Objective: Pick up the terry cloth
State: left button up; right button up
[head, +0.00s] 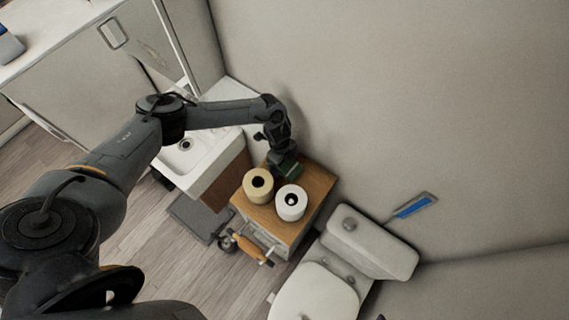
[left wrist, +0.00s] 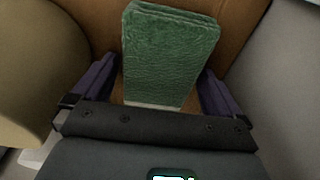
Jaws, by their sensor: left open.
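The terry cloth (left wrist: 168,55) is a green, folded, rough-textured block in the left wrist view, resting on a wooden surface. My left gripper (left wrist: 157,85) is open, with one purple-grey finger on each side of the cloth's near part. I cannot tell whether the fingers touch it. In the head view, the green cloth (head: 292,171) shows only partly beneath my left gripper (head: 282,163), at the back of the wooden cabinet top. My right gripper is not in view.
On the wooden cabinet (head: 313,182) stand a beige roll (head: 258,192) and a white roll (head: 291,211), close in front of the gripper. A wall (head: 400,100) rises behind. A white sink (head: 205,160) is to the left and a toilet (head: 318,293) to the right.

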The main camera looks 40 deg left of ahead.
pick_arm(q)
jog(key=c, duration=0.9)
jog(key=shift+o, duration=0.2)
jog(key=shift+r+b, duration=0.5)
jog(key=shift+r, duration=4.55)
jog(key=o, duration=0.5)
jog(key=c, duration=0.4)
